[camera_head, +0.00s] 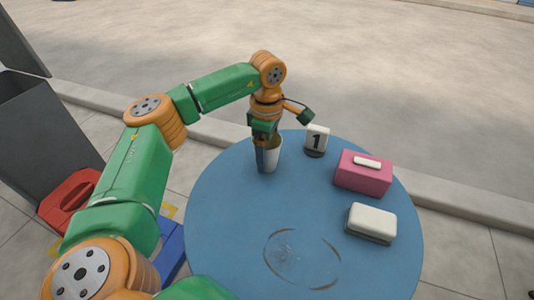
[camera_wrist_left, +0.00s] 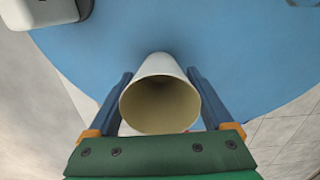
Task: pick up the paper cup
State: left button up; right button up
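The paper cup (camera_head: 272,154) is white outside and tan inside. It is upright at the far left part of the blue round table (camera_head: 225,215). My left gripper (camera_head: 264,150) reaches down over it, with a blue finger in front of the cup's left side. In the left wrist view the open mouth of the cup (camera_wrist_left: 160,105) faces the camera, between the two blue fingers of my left gripper (camera_wrist_left: 160,75). The fingers lie very close along both sides; whether they press on it cannot be told. My right gripper is not in view.
A number 1 stand (camera_head: 316,139) is just right of the cup. A pink box (camera_head: 362,177) and a white-topped block (camera_head: 371,222) are farther right. The near middle of the table is clear, with a ring mark. A grey bin (camera_head: 40,130) and red object (camera_head: 68,200) stand left.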

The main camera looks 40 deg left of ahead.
pick_arm(q)
jog(key=c, duration=0.6)
jog(key=shift+c, duration=0.2)
jog(key=shift+r, duration=0.1)
